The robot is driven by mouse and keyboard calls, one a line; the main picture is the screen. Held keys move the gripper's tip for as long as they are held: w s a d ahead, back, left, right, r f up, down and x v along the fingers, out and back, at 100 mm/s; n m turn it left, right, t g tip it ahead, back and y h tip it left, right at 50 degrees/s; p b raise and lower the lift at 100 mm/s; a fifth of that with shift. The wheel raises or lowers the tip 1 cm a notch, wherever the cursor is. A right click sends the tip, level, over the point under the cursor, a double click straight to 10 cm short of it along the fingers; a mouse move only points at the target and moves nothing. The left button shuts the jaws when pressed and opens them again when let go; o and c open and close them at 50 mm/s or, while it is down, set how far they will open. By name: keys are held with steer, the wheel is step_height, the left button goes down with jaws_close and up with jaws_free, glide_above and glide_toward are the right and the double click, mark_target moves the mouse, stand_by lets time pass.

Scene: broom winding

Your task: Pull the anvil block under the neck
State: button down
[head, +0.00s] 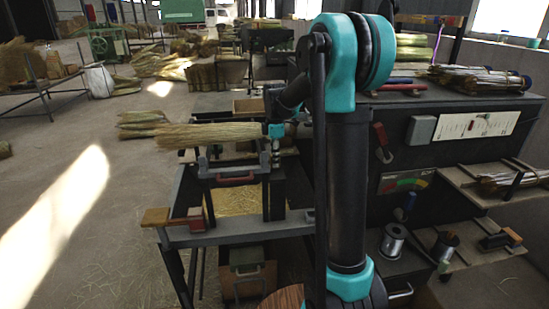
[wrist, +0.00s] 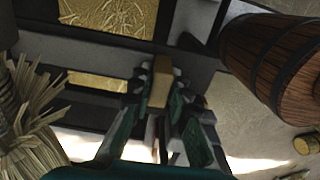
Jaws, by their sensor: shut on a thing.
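A straw broom bundle (head: 205,135) lies level over the bench in the head view. Its frayed straw also shows at the left of the wrist view (wrist: 30,125). Its neck is at the right end, partly hidden by my arm. Under the bundle is a grey bracket with a red handle (head: 236,180); I cannot tell for sure whether this is the anvil block. My gripper (wrist: 163,100) is shut on a tan wooden piece (wrist: 160,80), seen between its dark green fingers. In the head view the gripper (head: 275,150) is beside the neck, its fingertips unclear.
A wooden handle with a red block (head: 195,219) sits at the bench's front left corner. A straw-filled tray (head: 235,202) is below the bundle. A wooden barrel (wrist: 270,55) stands at the right of the wrist view. A dark cabinet (head: 440,150) fills the right side.

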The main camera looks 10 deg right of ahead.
steer(key=s, duration=1.1)
steer(key=shift+s, duration=0.1)
steer(key=c, duration=1.6)
jaws_free()
steer(key=shift+s, duration=0.1)
steer(key=shift+o, duration=0.8)
step_height(320, 180, up, 12)
